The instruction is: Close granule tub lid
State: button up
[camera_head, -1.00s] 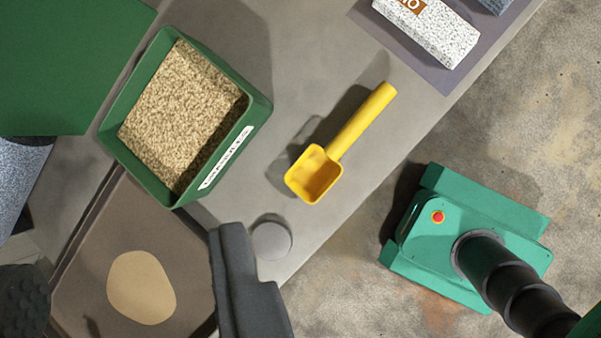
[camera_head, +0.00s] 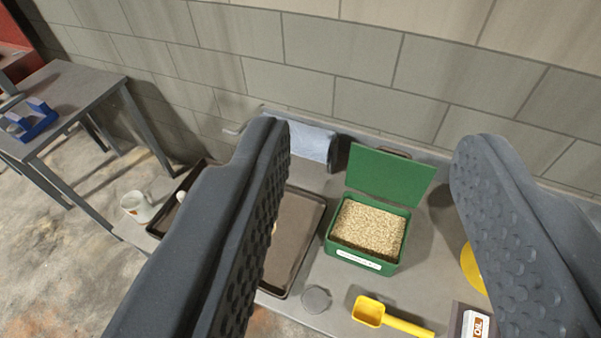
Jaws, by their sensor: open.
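The green granule tub (camera_head: 362,262) stands on the grey bench, full of tan granules (camera_head: 369,228), with a white label on its front. Its green lid (camera_head: 391,177) is open and stands up behind the tub, leaning back towards the wall. My gripper (camera_head: 370,145) is open and empty, its two dark textured fingers wide apart in the foreground. The tub and lid show in the gap between the fingers, farther away, and neither finger appears to touch them.
A yellow scoop (camera_head: 370,312) and a grey disc (camera_head: 316,299) lie in front of the tub. A brown tray (camera_head: 301,238) is to its left, a blue roll (camera_head: 310,142) behind. An oil box (camera_head: 474,323) and yellow round thing (camera_head: 471,268) are right. The block wall (camera_head: 340,60) backs the bench.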

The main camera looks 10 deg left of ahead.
aim_at(392, 174)
jog(key=u, duration=0.4)
jog(key=i, duration=0.95)
jog(key=z, duration=0.4)
